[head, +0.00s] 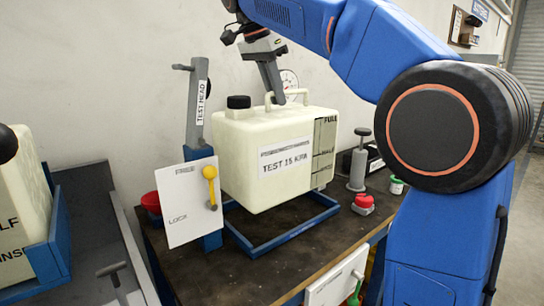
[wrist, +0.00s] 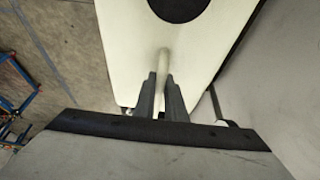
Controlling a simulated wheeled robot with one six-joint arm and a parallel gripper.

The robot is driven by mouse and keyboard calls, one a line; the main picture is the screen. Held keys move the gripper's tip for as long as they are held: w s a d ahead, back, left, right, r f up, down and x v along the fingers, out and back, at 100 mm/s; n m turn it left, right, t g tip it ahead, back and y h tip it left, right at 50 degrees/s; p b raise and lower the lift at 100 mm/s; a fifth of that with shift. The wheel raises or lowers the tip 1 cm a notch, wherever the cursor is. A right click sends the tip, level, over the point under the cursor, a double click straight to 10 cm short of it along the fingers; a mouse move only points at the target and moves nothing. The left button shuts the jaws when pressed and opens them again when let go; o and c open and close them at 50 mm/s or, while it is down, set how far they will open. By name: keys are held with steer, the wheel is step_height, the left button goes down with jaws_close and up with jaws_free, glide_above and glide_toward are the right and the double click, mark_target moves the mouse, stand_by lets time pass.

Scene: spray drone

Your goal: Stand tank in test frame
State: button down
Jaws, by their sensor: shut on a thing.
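The tank (head: 245,155) is a cream plastic can with a black cap, a "TEST 15" label and a FULL/HALF strip. It sits upright or nearly so over the blue test frame (head: 285,236) on the dark bench. My gripper (head: 275,97) is shut on the tank's top handle; in the wrist view the jaws (wrist: 163,95) clasp the pale handle bar above the tank (wrist: 115,45). The test head post (head: 197,110) stands left of the tank.
A white FREE/LOCK plate (head: 190,200) with a yellow lever (head: 210,180) stands at the frame's front left. A red-topped item (head: 363,203) and a grey plunger (head: 359,165) stand to the right. Another tank (head: 20,215) is at far left. The wall is close behind.

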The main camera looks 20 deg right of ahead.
mark_target(267, 102)
step_height(267, 102, down, 10)
steer(key=c, duration=1.8)
jaws_free()
steer(key=shift+s+r, duration=0.1)
steer(key=v, duration=1.1)
steer(key=shift+a+r, duration=0.2)
steer(key=shift+r, duration=0.15)
steer(key=shift+s, duration=0.2)
